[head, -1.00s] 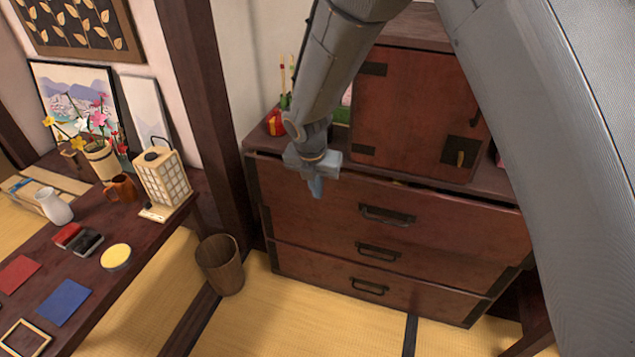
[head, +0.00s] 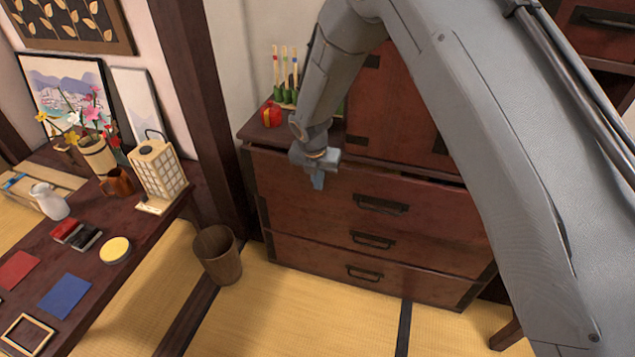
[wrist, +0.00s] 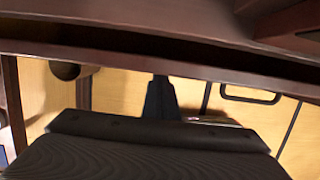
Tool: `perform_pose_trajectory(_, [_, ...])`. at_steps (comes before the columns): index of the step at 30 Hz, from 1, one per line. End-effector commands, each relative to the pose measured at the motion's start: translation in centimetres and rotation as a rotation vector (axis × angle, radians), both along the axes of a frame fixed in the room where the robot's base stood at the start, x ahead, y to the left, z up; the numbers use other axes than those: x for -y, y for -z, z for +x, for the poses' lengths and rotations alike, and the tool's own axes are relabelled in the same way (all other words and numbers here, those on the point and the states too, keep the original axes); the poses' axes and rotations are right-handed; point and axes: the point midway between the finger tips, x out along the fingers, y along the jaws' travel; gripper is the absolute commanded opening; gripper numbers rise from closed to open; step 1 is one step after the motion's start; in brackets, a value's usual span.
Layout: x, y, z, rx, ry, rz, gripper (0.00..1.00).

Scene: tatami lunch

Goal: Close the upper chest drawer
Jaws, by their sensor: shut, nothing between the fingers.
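The upper chest drawer (head: 295,190) is a wide red-brown front with a black handle (head: 381,204), just below the chest top. A narrow dark gap shows along its top edge, so it stands slightly open. My gripper (head: 317,182) is shut and empty, pointing down at the left part of this drawer's front, near its top edge. In the wrist view my shut fingers (wrist: 160,95) reach the drawer's top front edge (wrist: 215,72), and the handle (wrist: 250,95) shows to the right. I cannot tell whether the fingers touch the front.
Lower drawers (head: 330,235) look shut. A cabinet (head: 400,115) and a red item (head: 271,114) stand on the chest top. A wooden bin (head: 218,255) stands left of the chest; a low table (head: 120,205) is further left. Tatami (head: 310,310) in front is clear.

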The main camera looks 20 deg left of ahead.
Motion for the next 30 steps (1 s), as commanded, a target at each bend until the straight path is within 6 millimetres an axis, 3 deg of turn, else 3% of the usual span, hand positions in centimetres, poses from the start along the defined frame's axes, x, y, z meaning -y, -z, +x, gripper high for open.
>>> perform_pose_trajectory(12, [0.1,0.0,4.9,0.003,0.0,0.002,0.0])
perform_pose_trajectory(24, [0.3,-0.3,5.2,0.009,0.004,0.006,0.0])
perform_pose_trajectory(30, [0.3,-0.4,3.2,0.003,0.002,0.001,0.0])
